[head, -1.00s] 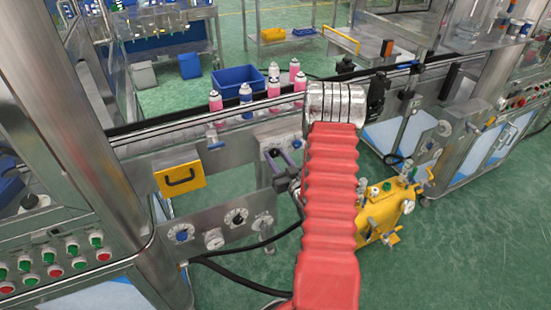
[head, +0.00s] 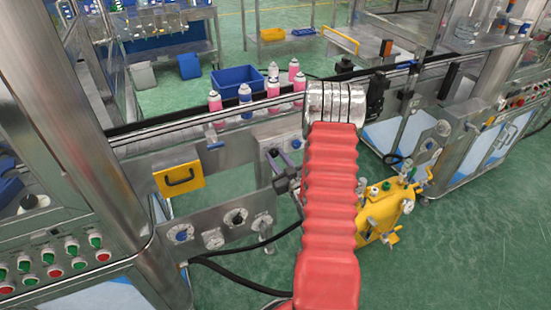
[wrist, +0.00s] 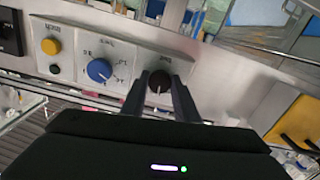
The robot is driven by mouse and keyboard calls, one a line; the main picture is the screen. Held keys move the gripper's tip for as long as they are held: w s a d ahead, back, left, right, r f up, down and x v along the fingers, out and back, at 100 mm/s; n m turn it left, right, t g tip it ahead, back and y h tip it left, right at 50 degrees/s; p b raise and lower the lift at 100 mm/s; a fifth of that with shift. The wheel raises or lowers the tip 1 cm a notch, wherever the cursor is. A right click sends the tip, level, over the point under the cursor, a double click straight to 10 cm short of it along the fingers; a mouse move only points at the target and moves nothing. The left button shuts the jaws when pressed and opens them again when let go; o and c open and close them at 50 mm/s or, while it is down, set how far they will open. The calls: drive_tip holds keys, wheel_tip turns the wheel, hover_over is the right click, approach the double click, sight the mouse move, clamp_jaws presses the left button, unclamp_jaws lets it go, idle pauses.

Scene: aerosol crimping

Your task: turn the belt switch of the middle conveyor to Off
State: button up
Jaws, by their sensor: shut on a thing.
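The belt switch (wrist: 159,84) is a dark round knob with a pale pointer line, on a light plate of a steel panel in the wrist view. My gripper (wrist: 160,79) has one finger on each side of this knob and is shut on it. The pointer line runs toward the bottom of the wrist picture. The plate lettering is too blurred to read surely. In the head view my gripper (head: 279,157) is at the front panel of the middle conveyor (head: 222,138), partly behind my red arm sleeve. The switch itself cannot be made out there.
A blue dial (wrist: 99,70) and a yellow button (wrist: 50,46) sit left of the switch in the wrist view. A yellow handled panel (head: 180,178) is left of my gripper. Several cans (head: 246,94) stand on the conveyor. A yellow tank (head: 386,211) stands right of my arm.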

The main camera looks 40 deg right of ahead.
drive_tip(key=n, duration=0.4)
drive_tip(key=shift+w+a, duration=0.1)
drive_tip(key=n, duration=0.4)
drive_tip(key=shift+a+n, duration=0.1)
drive_tip(key=shift+n, duration=0.2)
idle(0.3)
drive_tip(key=o, duration=1.1)
drive_tip(key=shift+c, duration=0.2)
drive_tip(key=shift+s, duration=0.35)
drive_tip(key=v, duration=1.3)
